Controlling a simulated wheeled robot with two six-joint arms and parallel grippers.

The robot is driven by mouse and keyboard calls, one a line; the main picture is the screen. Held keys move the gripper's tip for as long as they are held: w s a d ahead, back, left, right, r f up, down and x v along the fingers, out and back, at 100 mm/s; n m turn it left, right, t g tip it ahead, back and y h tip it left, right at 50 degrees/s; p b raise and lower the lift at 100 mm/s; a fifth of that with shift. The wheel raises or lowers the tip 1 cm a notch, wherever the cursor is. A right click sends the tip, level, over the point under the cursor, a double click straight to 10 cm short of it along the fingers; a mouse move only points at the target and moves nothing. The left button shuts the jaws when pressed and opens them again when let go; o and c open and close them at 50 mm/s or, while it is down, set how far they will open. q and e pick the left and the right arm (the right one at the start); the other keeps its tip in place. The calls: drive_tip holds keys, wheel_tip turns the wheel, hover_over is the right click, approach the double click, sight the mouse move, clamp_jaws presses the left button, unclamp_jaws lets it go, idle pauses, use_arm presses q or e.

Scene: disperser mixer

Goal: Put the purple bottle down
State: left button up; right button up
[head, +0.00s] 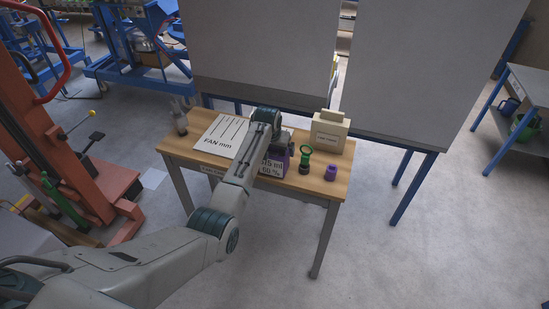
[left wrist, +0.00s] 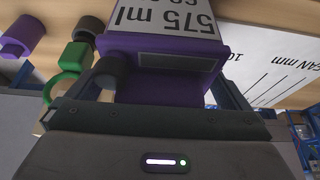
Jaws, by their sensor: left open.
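The purple bottle (head: 273,166), with a white label reading "575 ml", stands on the wooden table (head: 316,187) near its front edge, partly hidden by my arm. In the left wrist view the bottle (left wrist: 165,62) appears upside down, close in front of the gripper, with a dark round cap at its left. My left gripper (head: 284,138) is at the bottle and open; its fingertips are hidden in the head view. In the wrist view I cannot tell whether the fingers touch the bottle. My right gripper is not in view.
A green ring-shaped piece with a dark base (head: 305,158) and a small purple piece (head: 331,172) stand right of the bottle. A beige container (head: 329,133) is behind them. A white board marked "FAN mm" (head: 218,136) and a grey item (head: 179,118) are at left.

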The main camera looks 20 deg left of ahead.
use_arm(q)
drive_tip(key=shift+c, duration=0.4)
drive_tip(key=c, duration=1.4)
drive_tip(key=shift+w+r, duration=0.15)
drive_tip(key=c, duration=0.3)
